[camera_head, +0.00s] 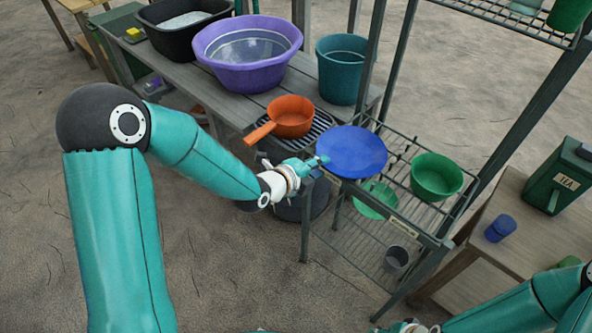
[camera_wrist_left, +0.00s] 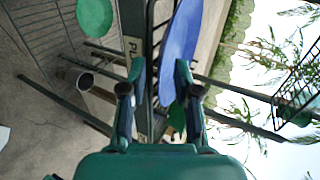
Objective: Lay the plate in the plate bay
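The blue plate (camera_head: 352,151) lies nearly flat at the left end of the wire rack (camera_head: 425,240), at the height of its upper level. In the left wrist view the plate (camera_wrist_left: 181,45) shows nearly edge-on. My left gripper (camera_head: 322,161) is at the plate's left edge. Its fingers (camera_wrist_left: 158,80) stand apart on either side of the plate, with a gap visible on the left. A label (camera_head: 404,226) on the rack's front rail reads partly "PL" in the wrist view; the bay behind it is partly hidden by the plate. My right gripper's fingers are out of view.
A green bowl (camera_head: 437,176) stands on the rack right of the plate. A green disc (camera_head: 376,199) and a grey cup (camera_head: 396,258) are lower. An orange pan (camera_head: 291,117), purple basin (camera_head: 247,52) and teal bucket (camera_head: 341,70) are on the bench. Rack posts rise behind the plate.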

